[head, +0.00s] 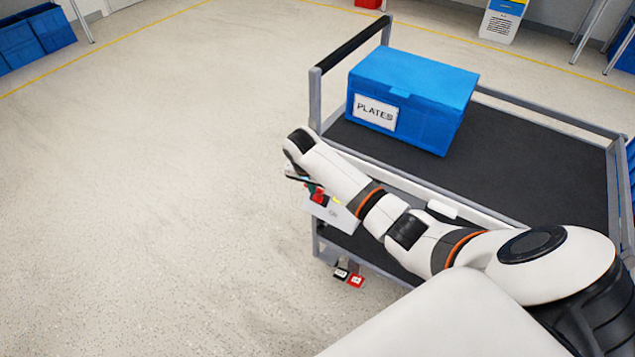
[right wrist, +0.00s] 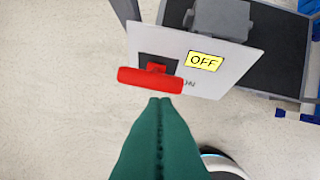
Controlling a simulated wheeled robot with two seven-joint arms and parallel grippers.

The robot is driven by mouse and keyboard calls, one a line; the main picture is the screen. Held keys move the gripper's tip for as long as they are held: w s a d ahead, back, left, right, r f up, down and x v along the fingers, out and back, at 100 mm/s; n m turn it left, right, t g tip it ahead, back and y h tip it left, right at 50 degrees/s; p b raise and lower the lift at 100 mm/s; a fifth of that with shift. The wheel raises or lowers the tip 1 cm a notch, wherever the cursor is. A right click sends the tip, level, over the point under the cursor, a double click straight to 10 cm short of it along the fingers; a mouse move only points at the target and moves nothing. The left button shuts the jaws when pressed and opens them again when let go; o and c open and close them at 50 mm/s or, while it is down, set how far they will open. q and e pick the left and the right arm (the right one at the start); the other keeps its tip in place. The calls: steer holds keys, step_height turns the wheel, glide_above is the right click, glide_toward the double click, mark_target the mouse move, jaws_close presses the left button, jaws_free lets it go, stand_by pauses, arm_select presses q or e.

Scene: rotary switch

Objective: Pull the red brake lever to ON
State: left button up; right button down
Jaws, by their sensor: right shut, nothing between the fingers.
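The red brake lever (right wrist: 150,82) has a T-shaped bar across a dark slot in a white panel (right wrist: 225,62). A yellow OFF label (right wrist: 204,61) sits beside the slot, and part of a printed ON shows nearer the lever bar. In the head view the lever (head: 319,196) is partly hidden by my right arm, above the white panel (head: 334,214) on the cart's side. My right gripper (right wrist: 160,99) is shut and empty, its green fingertips just below the lever bar; I cannot tell whether they touch it. My left gripper is not in view.
The grey cart (head: 520,155) carries a blue PLATES box (head: 440,120). A black pedal (head: 341,273) and a red pedal (head: 356,280) stick out low on the cart. Open floor (head: 150,200) lies left of the cart. Blue bins (head: 35,35) stand far left.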

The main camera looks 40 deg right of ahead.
step_height(320, 180, up, 7)
steer(key=w+d+m, duration=0.1)
steer(key=w+m, duration=0.1)
steer(key=shift+d+r, duration=0.15)
steer(key=shift+d, duration=0.15)
steer(key=b+x, duration=0.1)
steer(key=x, duration=0.9)
steer(key=shift+s+d+b, duration=0.1)
steer(key=shift+b, duration=0.2)
steer(key=shift+d, duration=0.15)
